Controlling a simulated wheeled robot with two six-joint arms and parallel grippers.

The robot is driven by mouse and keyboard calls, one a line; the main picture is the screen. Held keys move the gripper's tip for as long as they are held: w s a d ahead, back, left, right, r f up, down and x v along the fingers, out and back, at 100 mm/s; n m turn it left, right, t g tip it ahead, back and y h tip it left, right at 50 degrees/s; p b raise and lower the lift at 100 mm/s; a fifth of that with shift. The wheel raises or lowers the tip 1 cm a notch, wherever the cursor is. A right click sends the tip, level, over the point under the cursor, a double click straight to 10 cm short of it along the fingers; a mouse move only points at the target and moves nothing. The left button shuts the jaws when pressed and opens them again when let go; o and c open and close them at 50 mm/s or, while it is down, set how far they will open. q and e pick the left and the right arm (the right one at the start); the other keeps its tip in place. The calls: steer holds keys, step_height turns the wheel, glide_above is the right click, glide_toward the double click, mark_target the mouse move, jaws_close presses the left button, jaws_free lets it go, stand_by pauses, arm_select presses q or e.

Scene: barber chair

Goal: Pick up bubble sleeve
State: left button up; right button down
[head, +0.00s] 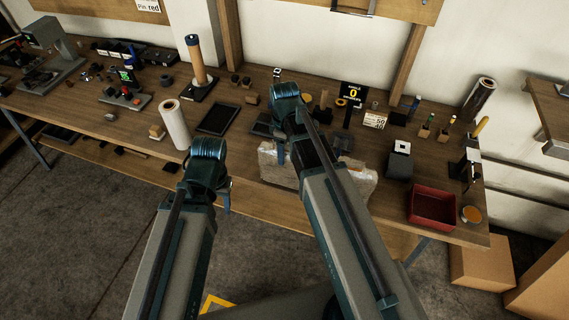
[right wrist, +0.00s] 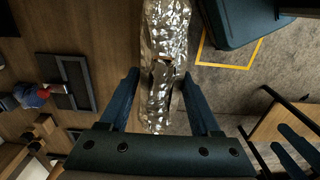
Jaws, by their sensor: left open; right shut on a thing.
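The bubble sleeve is a crinkled, translucent, silvery packet (head: 360,181) at the front edge of the workbench in the head view, partly hidden behind my right arm. In the right wrist view the sleeve (right wrist: 165,30) runs up between the two fingers, with glinting wrinkles. My right gripper (right wrist: 161,82) is shut on it, one finger on each side. In the head view the right gripper (head: 281,152) points down at the sleeve's upper edge. My left gripper (head: 226,195) is open, left of the sleeve and in front of the bench edge; its fingers are mostly hidden.
The wooden workbench (head: 465,232) carries a white roll (head: 174,124), a dark tablet-like panel (head: 218,118), a grey box (head: 399,165) and a red tray (head: 433,206). Cardboard boxes (head: 482,262) stand on the floor at right. Floor in front of the bench's left part is clear.

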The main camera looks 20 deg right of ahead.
steer(key=shift+r, duration=0.25)
step_height(320, 180, up, 18)
steer(key=p, duration=1.8)
steer(key=shift+f, duration=0.3)
